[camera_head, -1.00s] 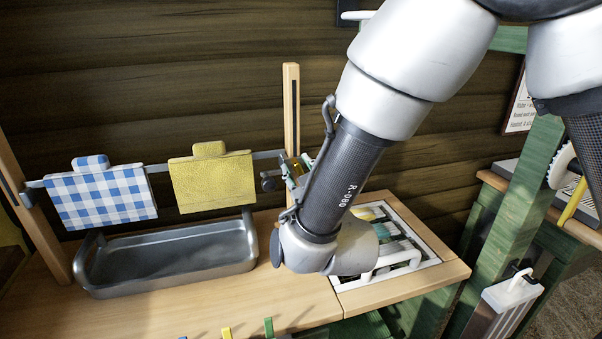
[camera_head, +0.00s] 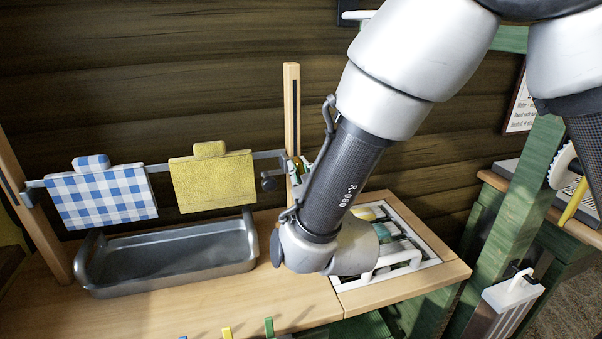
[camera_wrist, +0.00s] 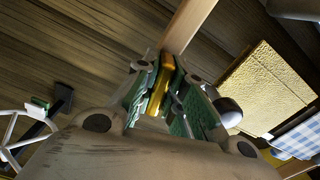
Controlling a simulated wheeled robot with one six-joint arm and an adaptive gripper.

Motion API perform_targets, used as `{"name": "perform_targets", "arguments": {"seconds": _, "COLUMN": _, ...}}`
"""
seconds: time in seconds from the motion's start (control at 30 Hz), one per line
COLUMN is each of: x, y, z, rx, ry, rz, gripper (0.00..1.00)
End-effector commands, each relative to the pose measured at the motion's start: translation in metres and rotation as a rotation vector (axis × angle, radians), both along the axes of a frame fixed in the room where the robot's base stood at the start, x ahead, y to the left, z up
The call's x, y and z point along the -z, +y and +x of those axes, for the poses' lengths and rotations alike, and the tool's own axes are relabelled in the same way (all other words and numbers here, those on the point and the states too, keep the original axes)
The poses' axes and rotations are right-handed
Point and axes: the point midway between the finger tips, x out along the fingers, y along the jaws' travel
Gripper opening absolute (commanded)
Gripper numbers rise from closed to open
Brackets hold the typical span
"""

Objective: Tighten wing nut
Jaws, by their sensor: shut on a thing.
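The brass-yellow wing nut (camera_wrist: 159,84) shows between my fingers in the wrist view, close against the left green pad. My gripper (camera_wrist: 168,96) is shut on it, with one green-padded finger on either side; the fingers hide part of the nut. In the head view my gripper (camera_head: 301,168) is at the right end of the grey metal rail (camera_head: 163,167), by the wooden post (camera_head: 291,110). My forearm covers much of it there, and the nut is too small to make out clearly.
A checked cloth (camera_head: 101,196) and a yellow cloth (camera_head: 212,181) hang on the rail. A grey metal tub (camera_head: 170,258) stands below them. A dark round knob (camera_head: 268,182) is just left of my gripper. A white-edged tray (camera_head: 432,262) lies right of my wrist.

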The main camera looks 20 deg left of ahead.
Motion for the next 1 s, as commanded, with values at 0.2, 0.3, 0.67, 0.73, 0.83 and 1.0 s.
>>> {"name": "perform_targets", "arguments": {"seconds": 0.2, "x": 0.0001, "y": 0.0006, "z": -0.0005, "rx": -0.001, "ry": 0.098, "rz": 0.159, "gripper": 0.0}}
{"name": "perform_targets", "arguments": {"seconds": 0.3, "x": 0.0001, "y": 0.0009, "z": -0.0007, "rx": -0.001, "ry": 0.148, "rz": 0.24, "gripper": 0.0}}
{"name": "perform_targets", "arguments": {"seconds": 0.67, "x": -0.0001, "y": 0.0016, "z": -0.0011, "rx": 0.0, "ry": 0.326, "rz": 0.532, "gripper": 0.0}}
{"name": "perform_targets", "arguments": {"seconds": 0.73, "x": -0.0002, "y": 0.0018, "z": -0.0012, "rx": 0.0, "ry": 0.361, "rz": 0.589, "gripper": 0.0}}
{"name": "perform_targets", "arguments": {"seconds": 0.83, "x": -0.0003, "y": 0.002, "z": -0.0013, "rx": 0.0, "ry": 0.411, "rz": 0.67, "gripper": 0.0}}
{"name": "perform_targets", "arguments": {"seconds": 1.0, "x": -0.0006, "y": 0.0023, "z": -0.0015, "rx": 0.0, "ry": 0.495, "rz": 0.808, "gripper": 0.0}}
